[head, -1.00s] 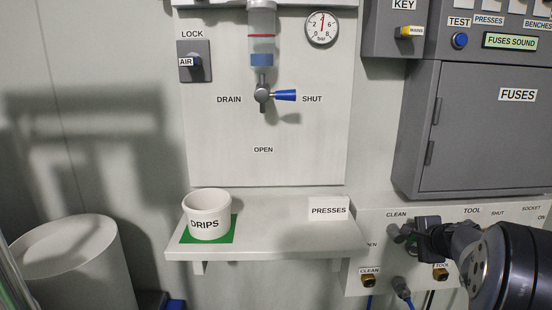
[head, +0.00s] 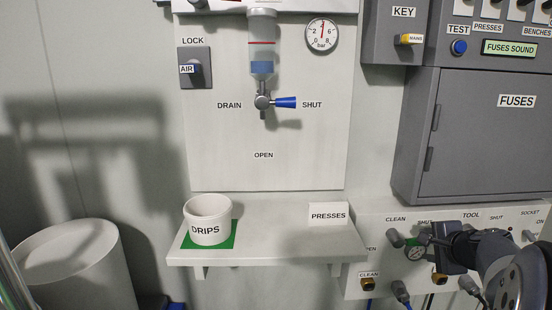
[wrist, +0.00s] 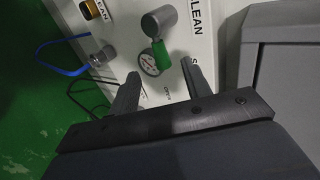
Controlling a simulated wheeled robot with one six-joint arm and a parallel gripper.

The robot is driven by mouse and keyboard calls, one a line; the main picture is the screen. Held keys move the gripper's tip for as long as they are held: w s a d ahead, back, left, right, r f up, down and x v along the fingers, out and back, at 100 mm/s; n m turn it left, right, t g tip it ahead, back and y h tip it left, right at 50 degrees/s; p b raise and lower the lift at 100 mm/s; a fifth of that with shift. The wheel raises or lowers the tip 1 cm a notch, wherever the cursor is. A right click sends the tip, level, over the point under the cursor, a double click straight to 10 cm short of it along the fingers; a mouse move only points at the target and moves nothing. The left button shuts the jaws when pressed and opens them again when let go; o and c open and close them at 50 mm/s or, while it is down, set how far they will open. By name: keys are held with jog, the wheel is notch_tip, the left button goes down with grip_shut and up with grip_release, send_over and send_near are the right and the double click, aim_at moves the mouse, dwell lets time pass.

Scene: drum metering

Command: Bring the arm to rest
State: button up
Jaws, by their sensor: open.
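My gripper (head: 431,243) is at the lower right in the head view, in front of the panel of valves below the fuse cabinet. In the wrist view my gripper (wrist: 158,78) shows two separated fingers with nothing held between them. Beyond the fingers are a grey cylindrical knob (wrist: 160,20), a small round gauge (wrist: 149,63) and a green part (wrist: 163,60) on the panel. I cannot tell from the picture whether a finger touches the panel. The arm reaches in from the right edge of the head view.
The fuse cabinet (head: 475,135) overhangs the arm. A pale drum (head: 75,265) stands lower left.

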aim_at(411, 246)
jog(key=b+x, duration=0.1)
jog(key=x, duration=0.7)
jog(key=shift+w+f, duration=0.15)
jog(key=shift+f, duration=0.05)
jog(key=shift+d+m+p, duration=0.1)
jog(key=shift+m+p, duration=0.2)
jog(key=shift+m+y, duration=0.3)
jog(key=shift+y, duration=0.2)
jog(key=shift+f+m+y+p, duration=0.5)
jog(key=shift+f+y+p, duration=0.05)
jog(key=shift+y, duration=0.15)
